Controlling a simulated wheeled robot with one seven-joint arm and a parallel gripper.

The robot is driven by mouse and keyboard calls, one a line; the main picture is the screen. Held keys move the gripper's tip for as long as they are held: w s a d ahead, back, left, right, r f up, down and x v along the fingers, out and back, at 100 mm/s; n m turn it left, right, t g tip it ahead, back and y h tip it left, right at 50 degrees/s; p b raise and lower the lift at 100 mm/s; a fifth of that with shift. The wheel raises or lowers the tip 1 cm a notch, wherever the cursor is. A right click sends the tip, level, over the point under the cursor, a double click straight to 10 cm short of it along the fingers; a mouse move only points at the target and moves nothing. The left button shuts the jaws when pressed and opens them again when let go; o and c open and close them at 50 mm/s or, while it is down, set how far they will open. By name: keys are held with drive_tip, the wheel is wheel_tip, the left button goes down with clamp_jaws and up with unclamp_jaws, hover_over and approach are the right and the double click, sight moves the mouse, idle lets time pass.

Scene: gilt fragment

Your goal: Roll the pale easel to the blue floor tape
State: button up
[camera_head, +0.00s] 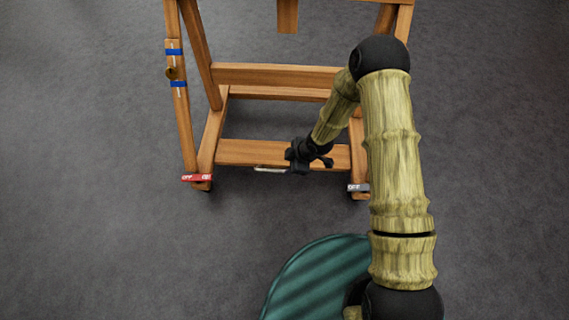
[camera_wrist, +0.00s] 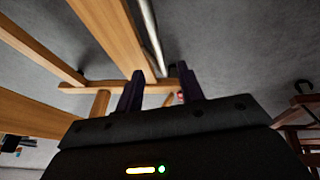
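A wooden easel (camera_head: 275,75), orange-brown, stands ahead of me on casters in the head view. A pale metal bar (camera_head: 270,169) sits at its low front crossbar; a metal rod also shows in the wrist view (camera_wrist: 152,38). A red caster lever (camera_head: 197,178) is at the left front foot and a grey lever (camera_head: 358,187), marked OFF, at the right. My gripper (camera_head: 290,156) is over the low crossbar, beside the bar. In the wrist view its dark fingers (camera_wrist: 160,88) are apart, with wood beyond them. No blue floor tape is in view.
Blue bands (camera_head: 176,68) and a small dark knob are on the easel's left post. A green rounded surface (camera_head: 315,278) is at the bottom. Grey floor (camera_head: 90,200) is clear on both sides. Another wooden frame (camera_wrist: 300,103) shows at the wrist view's right.

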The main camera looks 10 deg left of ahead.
drive_tip(key=p+v, duration=0.3)
drive_tip(key=v, duration=0.6)
drive_tip(key=shift+a, duration=0.1)
drive_tip(key=d+r+m+t+h+p, duration=0.15)
drive_tip(key=d+r+m+h, duration=0.25)
drive_tip(key=d+r+m, duration=0.75)
drive_tip(key=s+d+r+m+p, duration=0.1)
drive_tip(key=s+d+r+m, duration=0.4)
drive_tip(key=r, duration=0.3)
drive_tip(key=s+d+r+m+p, duration=0.1)
drive_tip(key=s+d+r+m, duration=0.4)
drive_tip(key=r, duration=0.4)
wheel_tip(320, 180, up, 37)
drive_tip(key=s+n+p, duration=0.1)
drive_tip(key=p, duration=3.6)
drive_tip(key=shift+h, duration=0.4)
